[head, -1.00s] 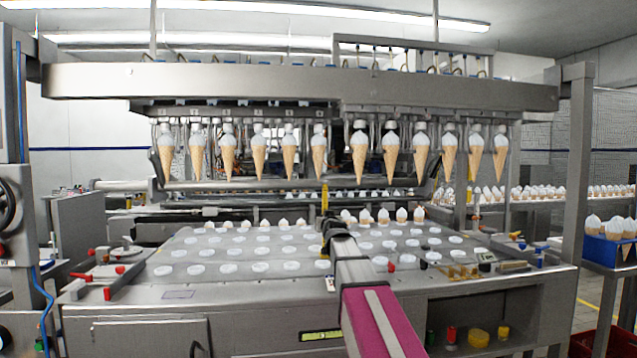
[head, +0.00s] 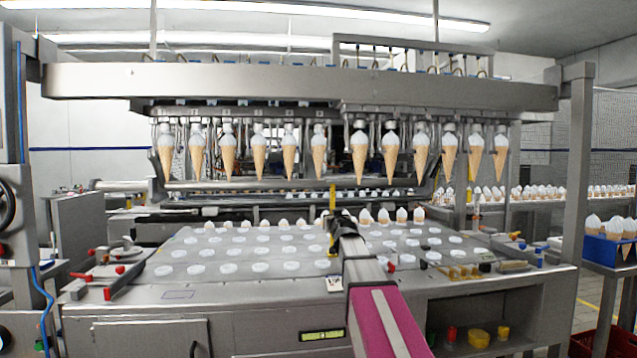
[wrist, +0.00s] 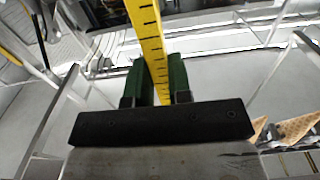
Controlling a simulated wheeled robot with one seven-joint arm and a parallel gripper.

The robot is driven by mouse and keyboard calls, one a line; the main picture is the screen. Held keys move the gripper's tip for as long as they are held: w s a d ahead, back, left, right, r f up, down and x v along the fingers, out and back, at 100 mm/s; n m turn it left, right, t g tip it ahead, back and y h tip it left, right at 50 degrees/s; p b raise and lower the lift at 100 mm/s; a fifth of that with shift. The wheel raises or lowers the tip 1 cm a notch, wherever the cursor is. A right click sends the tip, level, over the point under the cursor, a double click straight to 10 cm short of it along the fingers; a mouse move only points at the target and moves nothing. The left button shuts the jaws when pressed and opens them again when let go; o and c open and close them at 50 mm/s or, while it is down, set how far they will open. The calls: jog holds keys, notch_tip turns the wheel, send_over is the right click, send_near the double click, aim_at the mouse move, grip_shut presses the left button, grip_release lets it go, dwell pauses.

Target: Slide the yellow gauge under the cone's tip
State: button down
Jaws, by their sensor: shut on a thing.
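The yellow gauge (head: 332,200) stands upright, held in my gripper (head: 335,222) above the machine's plate of white discs. In the wrist view the gauge (wrist: 150,45) shows black graduation marks and sits between the green fingers of my gripper (wrist: 158,82), which is shut on it. A row of cones with white tops hangs point-down from the overhead beam. In the head view the gauge's top is near the height of the tips, slightly right of and below the cone (head: 319,158) left of the central gap. The distance in depth between them is unclear.
The plate (head: 215,258) with white discs lies below. Small cones stand along its back edge. A horizontal rail (head: 250,185) runs behind the hanging cones.

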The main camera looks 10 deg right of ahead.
jog(key=shift+r, duration=0.1)
dwell(0.3)
jog(key=shift+r, duration=0.9)
jog(key=shift+s, duration=0.1)
jog(key=s+r, duration=0.1)
jog(key=s, duration=1.8)
jog(key=shift+s, duration=0.4)
dwell(0.5)
